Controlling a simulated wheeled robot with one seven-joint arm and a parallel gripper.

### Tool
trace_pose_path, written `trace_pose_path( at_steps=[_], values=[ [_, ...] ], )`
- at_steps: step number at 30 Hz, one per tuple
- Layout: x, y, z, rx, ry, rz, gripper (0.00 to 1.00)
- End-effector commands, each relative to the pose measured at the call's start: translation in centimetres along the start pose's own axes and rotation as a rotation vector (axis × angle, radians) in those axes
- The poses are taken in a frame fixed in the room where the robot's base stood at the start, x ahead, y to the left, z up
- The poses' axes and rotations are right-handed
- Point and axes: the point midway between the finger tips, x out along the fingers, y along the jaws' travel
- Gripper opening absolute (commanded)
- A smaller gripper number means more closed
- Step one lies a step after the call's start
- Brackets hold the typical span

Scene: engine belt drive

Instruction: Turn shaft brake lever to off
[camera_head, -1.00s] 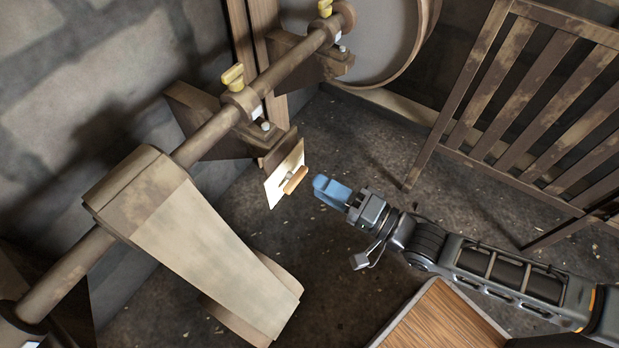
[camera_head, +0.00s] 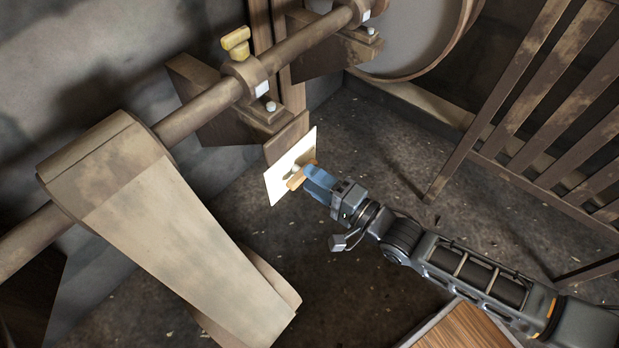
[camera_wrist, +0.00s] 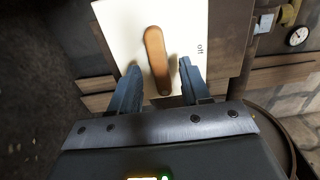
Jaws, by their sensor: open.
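The brake lever is an orange-brown handle (camera_wrist: 157,62) on a cream plate (camera_wrist: 118,28). In the wrist view it runs nearly upright, its near end between my fingers. The word "off" is printed on the plate to the right of the lever. My gripper (camera_wrist: 160,88) is open, with one blue finger on each side of the lever; I cannot tell whether either finger touches it. In the head view my gripper (camera_head: 313,180) is at the plate (camera_head: 280,178), and its fingers partly cover the lever (camera_head: 296,179).
A long shaft (camera_head: 200,110) with a yellow-capped bearing block (camera_head: 236,42) runs above the plate. A wide belt (camera_head: 180,230) slopes down at left. A slatted wooden guard (camera_head: 540,90) stands at right. A gauge (camera_wrist: 297,37) shows at the wrist view's right.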

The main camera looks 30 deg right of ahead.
Motion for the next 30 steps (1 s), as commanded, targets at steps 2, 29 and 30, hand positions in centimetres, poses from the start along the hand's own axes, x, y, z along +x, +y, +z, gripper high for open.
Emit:
trace_pose_path(
  at_steps=[2, 29, 30],
  values=[
    [1.0, 0.1, 0.1, -0.001, -0.002, -0.002, 0.47],
    [1.9, 0.0, 0.0, -0.002, 0.000, 0.001, 0.02],
    [1.9, 0.0, 0.0, -0.002, 0.000, 0.001, 0.00]
  ],
)
